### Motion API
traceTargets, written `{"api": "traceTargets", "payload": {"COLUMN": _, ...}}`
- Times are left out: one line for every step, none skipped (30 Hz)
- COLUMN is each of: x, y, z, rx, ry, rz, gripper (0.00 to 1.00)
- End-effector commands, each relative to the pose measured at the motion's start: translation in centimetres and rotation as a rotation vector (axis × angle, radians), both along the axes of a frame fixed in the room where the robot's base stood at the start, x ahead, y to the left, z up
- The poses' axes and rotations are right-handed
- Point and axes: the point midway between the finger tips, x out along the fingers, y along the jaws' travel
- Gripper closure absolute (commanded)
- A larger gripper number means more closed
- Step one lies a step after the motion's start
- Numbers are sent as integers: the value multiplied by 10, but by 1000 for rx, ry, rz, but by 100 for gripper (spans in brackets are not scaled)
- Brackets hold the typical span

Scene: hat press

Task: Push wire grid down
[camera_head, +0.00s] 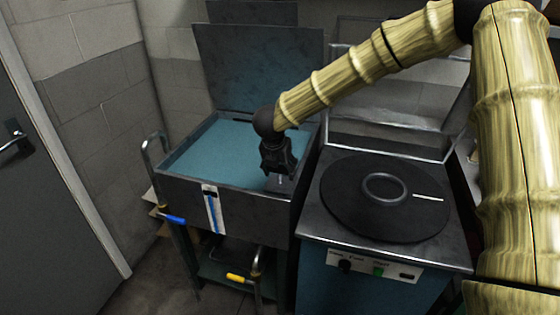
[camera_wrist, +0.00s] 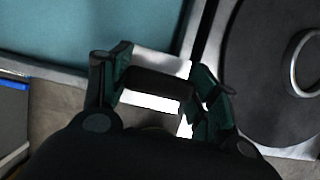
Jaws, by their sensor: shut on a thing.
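No wire grid can be made out in either view. The tank (camera_head: 180,187) is a metal basin filled with blue liquid, its hinged lid (camera_head: 262,65) raised behind it. The tank's liquid also shows at the upper left of the wrist view (camera_wrist: 90,30). My gripper (camera_head: 280,178) points down at the tank's right front corner. In the wrist view, my gripper (camera_wrist: 160,88) is shut on a short dark bar (camera_wrist: 155,84) between its two fingers. What the bar joins to is hidden, with a bright pale surface around it.
A round black plate (camera_head: 345,205) with a ring sits on the press (camera_head: 318,232) at right. A blue-gripped handle (camera_head: 172,218) and a yellow-gripped handle (camera_head: 240,278) stick out at the tank's front. A grey door (camera_head: 40,200) stands left, with floor between.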

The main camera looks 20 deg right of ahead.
Motion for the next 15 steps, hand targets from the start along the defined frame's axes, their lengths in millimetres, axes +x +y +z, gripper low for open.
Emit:
{"api": "traceTargets", "payload": {"x": -1, "y": 0, "z": -11, "rx": -1, "ry": 3, "rz": 0, "gripper": 83}}
{"api": "traceTargets", "payload": {"x": -1, "y": 0, "z": -13, "rx": -1, "ry": 4, "rz": 0, "gripper": 83}}
{"api": "traceTargets", "payload": {"x": -1, "y": 0, "z": -17, "rx": -1, "ry": 4, "rz": 0, "gripper": 83}}
{"api": "traceTargets", "payload": {"x": -1, "y": 0, "z": -18, "rx": -1, "ry": 4, "rz": 0, "gripper": 83}}
{"api": "traceTargets", "payload": {"x": -1, "y": 0, "z": -20, "rx": -1, "ry": 4, "rz": 0, "gripper": 83}}
{"api": "traceTargets", "payload": {"x": -1, "y": 0, "z": -21, "rx": 0, "ry": 4, "rz": 0, "gripper": 83}}
{"api": "traceTargets", "payload": {"x": -1, "y": 0, "z": -22, "rx": -1, "ry": 3, "rz": 0, "gripper": 83}}
{"api": "traceTargets", "payload": {"x": -1, "y": 0, "z": -23, "rx": -1, "ry": 3, "rz": 0, "gripper": 83}}
{"api": "traceTargets", "payload": {"x": -1, "y": 0, "z": -24, "rx": 0, "ry": 4, "rz": 0, "gripper": 83}}
{"api": "traceTargets", "payload": {"x": -1, "y": 0, "z": -24, "rx": 0, "ry": 4, "rz": 0, "gripper": 83}}
{"api": "traceTargets", "payload": {"x": -1, "y": 0, "z": -24, "rx": 0, "ry": 4, "rz": 0, "gripper": 83}}
{"api": "traceTargets", "payload": {"x": -2, "y": 0, "z": -25, "rx": -1, "ry": 4, "rz": 0, "gripper": 83}}
{"api": "traceTargets", "payload": {"x": -2, "y": 0, "z": -25, "rx": 0, "ry": 5, "rz": 0, "gripper": 83}}
{"api": "traceTargets", "payload": {"x": -2, "y": 0, "z": -25, "rx": 0, "ry": 5, "rz": 0, "gripper": 83}}
{"api": "traceTargets", "payload": {"x": -2, "y": 0, "z": -25, "rx": 0, "ry": 5, "rz": 0, "gripper": 83}}
